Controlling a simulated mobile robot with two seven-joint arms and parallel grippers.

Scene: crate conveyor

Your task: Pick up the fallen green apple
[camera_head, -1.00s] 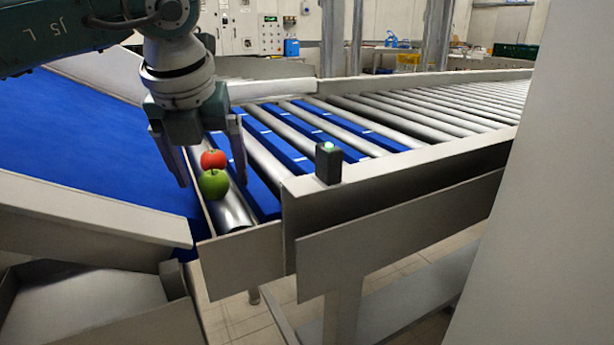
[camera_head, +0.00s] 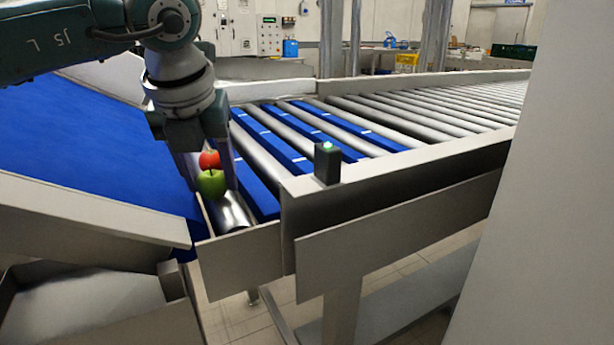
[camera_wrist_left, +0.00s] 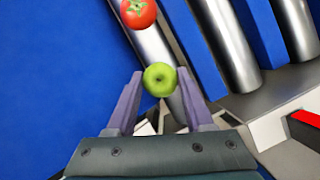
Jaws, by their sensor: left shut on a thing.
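The green apple (camera_head: 211,183) sits over the near end of the first metal roller, beside the blue belt. My left gripper (camera_head: 212,180) reaches down from above and is shut on the green apple, with one finger on each side of it. In the left wrist view the green apple (camera_wrist_left: 160,79) is between the two fingertips of my left gripper (camera_wrist_left: 158,80). A red tomato (camera_head: 209,160) lies just behind the apple on the same roller; it also shows in the left wrist view (camera_wrist_left: 138,13). My right gripper is not in view.
The blue sloping belt (camera_head: 90,150) lies to the left with a metal side wall (camera_head: 90,215). The roller conveyor (camera_head: 400,115) runs off to the right. A black sensor box (camera_head: 327,163) with a green light stands on the conveyor's metal rail, right of the gripper.

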